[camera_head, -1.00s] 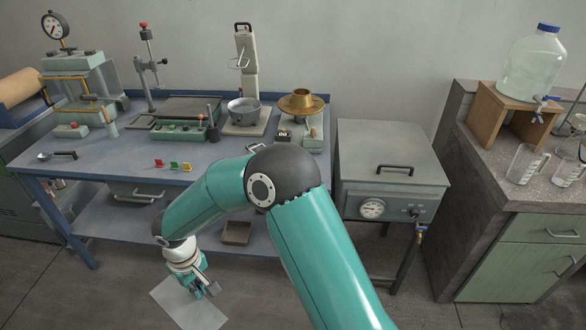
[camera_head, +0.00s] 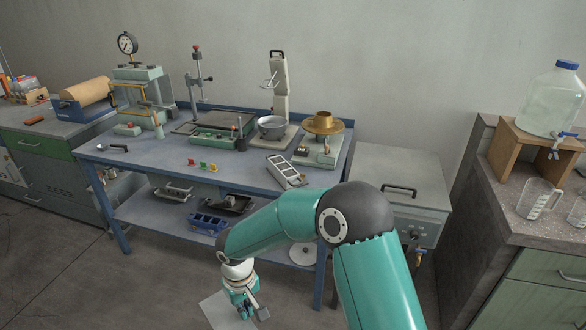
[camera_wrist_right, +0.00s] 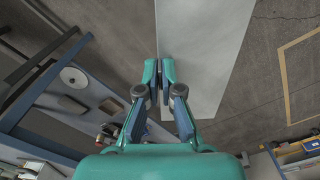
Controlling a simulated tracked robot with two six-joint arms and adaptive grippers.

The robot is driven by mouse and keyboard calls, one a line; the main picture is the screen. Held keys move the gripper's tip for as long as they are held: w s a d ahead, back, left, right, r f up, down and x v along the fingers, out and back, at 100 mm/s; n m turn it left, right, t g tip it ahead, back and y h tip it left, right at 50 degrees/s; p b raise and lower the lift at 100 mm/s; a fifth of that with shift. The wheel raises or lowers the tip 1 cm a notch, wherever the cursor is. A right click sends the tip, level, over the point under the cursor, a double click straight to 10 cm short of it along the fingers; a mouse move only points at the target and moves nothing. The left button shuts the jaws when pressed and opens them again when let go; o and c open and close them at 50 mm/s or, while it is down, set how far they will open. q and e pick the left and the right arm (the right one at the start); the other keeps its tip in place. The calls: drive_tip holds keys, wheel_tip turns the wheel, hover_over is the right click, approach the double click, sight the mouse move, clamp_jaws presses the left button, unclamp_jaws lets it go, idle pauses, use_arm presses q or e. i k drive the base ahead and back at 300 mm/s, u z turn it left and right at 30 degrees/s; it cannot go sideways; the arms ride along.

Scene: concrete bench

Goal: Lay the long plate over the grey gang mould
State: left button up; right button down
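The long plate is a flat, pale grey sheet (camera_head: 214,312), low in front of the bench in the head view and partly cut off by the bottom edge. In the right wrist view the plate (camera_wrist_right: 205,50) runs away from my fingers. My right gripper (camera_head: 243,307) is closed on the plate's near left edge, with its fingertips (camera_wrist_right: 159,75) close together there. The grey gang mould (camera_head: 286,171), a light frame with several dark compartments, lies on the bench top near its front right. My left gripper is not in view.
My right arm crosses before the blue bench's (camera_head: 150,164) right end. A blue gang mould (camera_head: 207,224) is on the lower shelf. A grey oven (camera_head: 400,175) stands right.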

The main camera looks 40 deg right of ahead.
sight(284, 166)
drive_tip(key=z, duration=0.7)
drive_tip(key=i, duration=1)
drive_tip(key=z, duration=0.15)
